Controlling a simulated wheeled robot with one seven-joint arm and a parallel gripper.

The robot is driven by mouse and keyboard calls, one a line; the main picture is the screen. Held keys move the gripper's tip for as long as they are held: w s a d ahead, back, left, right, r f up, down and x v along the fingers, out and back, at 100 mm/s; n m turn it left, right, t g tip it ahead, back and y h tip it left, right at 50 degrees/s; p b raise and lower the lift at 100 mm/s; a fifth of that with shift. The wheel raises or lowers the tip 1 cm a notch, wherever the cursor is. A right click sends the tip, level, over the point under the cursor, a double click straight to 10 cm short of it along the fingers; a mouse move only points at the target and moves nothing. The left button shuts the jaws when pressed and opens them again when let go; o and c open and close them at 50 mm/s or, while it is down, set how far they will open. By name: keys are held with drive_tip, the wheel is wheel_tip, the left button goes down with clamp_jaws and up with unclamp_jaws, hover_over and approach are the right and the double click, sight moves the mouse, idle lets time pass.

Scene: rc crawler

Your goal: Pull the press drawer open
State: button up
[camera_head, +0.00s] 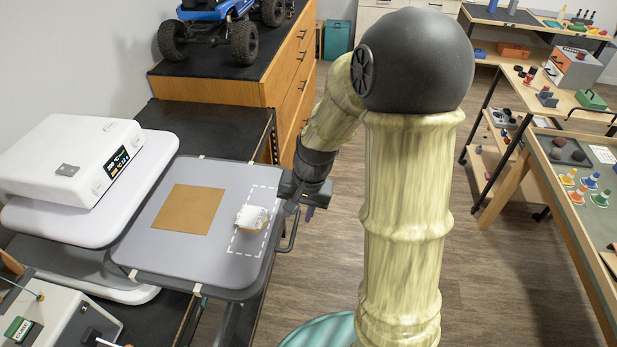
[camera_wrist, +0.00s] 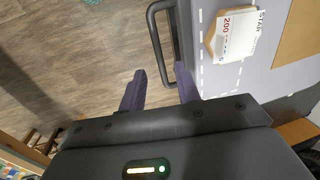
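The press (camera_head: 84,165) is a white and grey machine at the left in the head view. Its grey drawer (camera_head: 160,250) stands out to the right of the press body, with a brown square sheet on top. The dark drawer handle (camera_head: 291,232) is on the drawer's right side; it also shows in the wrist view (camera_wrist: 155,35) as a bent bar. My gripper (camera_head: 306,208) is beside the handle's far end. In the wrist view its two purple fingers (camera_wrist: 160,70) are apart, with the handle's lower end appearing between the fingertips. Contact cannot be told.
A small white labelled block (camera_head: 251,219) sits in a dashed outline on the drawer; it also shows in the wrist view (camera_wrist: 233,33). A wooden cabinet (camera_head: 285,75) bearing a blue crawler stands behind. Open floor (camera_head: 310,270) lies right of the drawer.

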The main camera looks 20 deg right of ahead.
wheel_tip(320, 180, up, 12)
drive_tip(key=s+d, duration=0.1)
drive_tip(key=d, duration=0.1)
drive_tip(key=shift+r, duration=0.15)
drive_tip(key=shift+s, duration=0.1)
drive_tip(key=s+a+f+n+t+h, duration=0.1)
drive_tip(key=s+f+n+h, duration=0.1)
drive_tip(key=s+f+n, duration=0.3)
wheel_tip(320, 180, down, 4)
drive_tip(key=shift+s+a+f+n+t, duration=0.2)
drive_tip(key=shift+s+a+n+t, duration=0.1)
drive_tip(key=shift+s, duration=0.9)
idle(1.6)
